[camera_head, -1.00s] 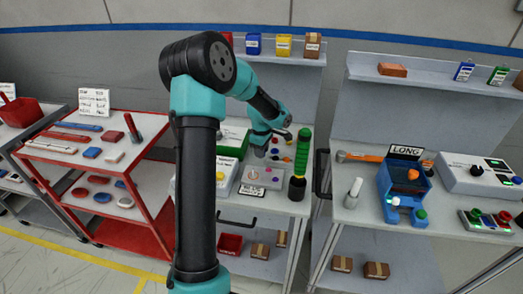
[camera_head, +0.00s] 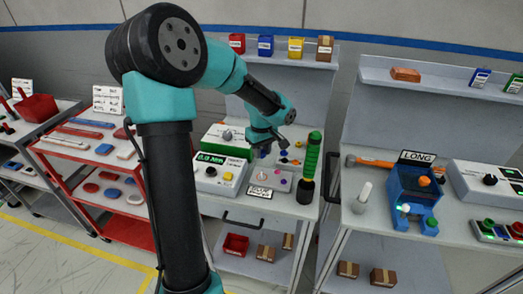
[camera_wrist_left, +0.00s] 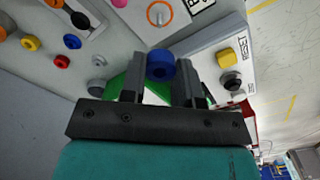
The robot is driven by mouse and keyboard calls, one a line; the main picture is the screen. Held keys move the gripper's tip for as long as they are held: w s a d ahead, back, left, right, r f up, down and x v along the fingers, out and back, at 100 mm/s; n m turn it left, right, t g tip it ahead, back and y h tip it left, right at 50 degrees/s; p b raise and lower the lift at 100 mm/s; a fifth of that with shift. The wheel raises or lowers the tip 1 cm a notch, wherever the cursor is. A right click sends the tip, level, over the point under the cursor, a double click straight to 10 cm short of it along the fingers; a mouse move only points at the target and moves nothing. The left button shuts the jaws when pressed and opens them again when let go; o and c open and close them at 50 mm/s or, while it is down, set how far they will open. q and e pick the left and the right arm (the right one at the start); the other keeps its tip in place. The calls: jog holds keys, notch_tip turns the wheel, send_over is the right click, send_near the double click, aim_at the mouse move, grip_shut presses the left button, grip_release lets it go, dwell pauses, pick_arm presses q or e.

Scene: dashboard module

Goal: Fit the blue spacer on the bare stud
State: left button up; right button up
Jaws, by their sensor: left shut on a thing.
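My left gripper (camera_head: 266,146) hangs over the back part of the middle bench. In the left wrist view, my left gripper (camera_wrist_left: 160,68) is shut on the blue spacer (camera_wrist_left: 160,64), held between its fingertips. The module panel (camera_head: 280,184) lies on the bench in front of the gripper, with small coloured parts on it. I cannot tell which stud is bare. My right gripper is out of view.
A white box with a green display (camera_head: 218,172) stands left of the panel, and a green-topped post (camera_head: 309,165) right of it. Several loose coloured parts, including a yellow one (camera_wrist_left: 28,43), lie beside the panel. A blue fixture (camera_head: 410,195) stands on the right bench.

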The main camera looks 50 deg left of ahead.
pick_arm(q)
jog(key=shift+f, duration=0.15)
jog(key=shift+f, duration=2.8)
jog(key=shift+f, duration=2.35)
jog(key=o, duration=0.9)
jog(key=shift+o, duration=0.2)
notch_tip(320, 180, up, 18)
jog(key=shift+f, duration=0.25)
dwell(0.5)
